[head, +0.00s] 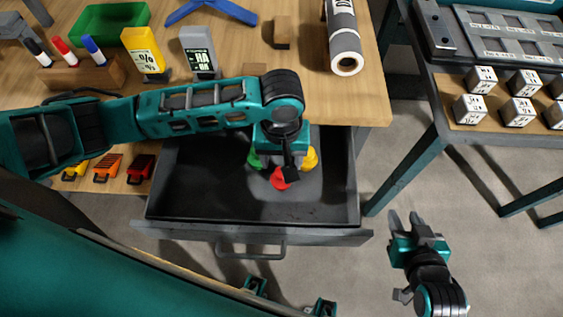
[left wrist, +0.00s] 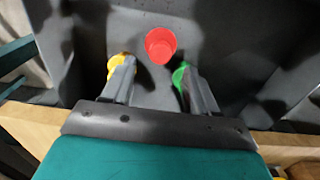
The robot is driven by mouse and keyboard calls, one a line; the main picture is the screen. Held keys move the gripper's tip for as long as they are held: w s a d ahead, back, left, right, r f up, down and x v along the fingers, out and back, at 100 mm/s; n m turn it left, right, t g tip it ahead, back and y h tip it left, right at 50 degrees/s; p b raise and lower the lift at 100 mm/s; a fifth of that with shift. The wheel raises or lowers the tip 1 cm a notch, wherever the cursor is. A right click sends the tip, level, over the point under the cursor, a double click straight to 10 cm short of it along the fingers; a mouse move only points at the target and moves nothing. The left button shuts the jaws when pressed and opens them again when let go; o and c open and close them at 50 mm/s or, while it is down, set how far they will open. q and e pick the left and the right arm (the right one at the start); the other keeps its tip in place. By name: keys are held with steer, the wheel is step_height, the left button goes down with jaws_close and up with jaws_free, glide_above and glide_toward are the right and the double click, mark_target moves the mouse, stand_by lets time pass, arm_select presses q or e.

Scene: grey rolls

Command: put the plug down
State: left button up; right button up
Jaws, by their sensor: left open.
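The open drawer (head: 200,195) holds three coloured pieces: a red one (head: 281,180), a yellow one (head: 309,160) and a green one (head: 254,160). I cannot tell which of them is the plug. My left gripper (head: 288,172) is open above them inside the drawer. In the left wrist view, the red piece (left wrist: 160,45) is round and lies just beyond the gap between the fingertips (left wrist: 157,68). The yellow piece (left wrist: 115,64) and the green piece (left wrist: 179,76) are partly hidden behind the fingers. My right gripper (head: 405,217) is open and empty over the floor, right of the drawer.
The wooden table (head: 355,100) above the drawer carries a green bin (head: 108,22), markers (head: 64,50), a yellow sign (head: 143,48), a grey sign (head: 198,50) and a grey roll (head: 343,40). A side table (head: 458,125) with several white cubes stands at right.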

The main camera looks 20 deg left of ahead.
arm_select(q)
step_height(320, 180, up, 7)
steer(key=p, duration=0.1)
steer(key=shift+f, duration=0.2)
stand_by(0.5)
